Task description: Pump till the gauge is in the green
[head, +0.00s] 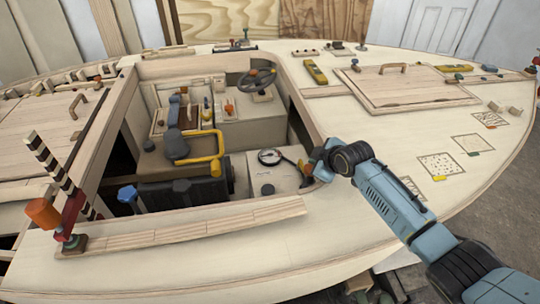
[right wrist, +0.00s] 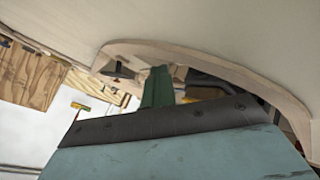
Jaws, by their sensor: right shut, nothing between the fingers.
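The gauge (head: 269,157), a small round white dial with a dark rim, sits on the pale box in the cockpit. Its needle and coloured zones are too small to read. My right gripper (head: 314,168) is at the cockpit's right edge, right of the gauge and apart from it. A small orange-red part (head: 302,164) shows beside the gripper; I cannot tell whether they touch. In the right wrist view the green fingers (right wrist: 158,78) are together, with nothing between them. A yellow bent handle (head: 206,150) stands left of the gauge; I cannot tell which part is the pump's. My left gripper is out of view.
A steering wheel (head: 257,79) stands at the back of the cockpit. The wooden coaming (head: 300,101) edges the opening. A striped post (head: 48,160) and orange knob (head: 43,211) stand at left.

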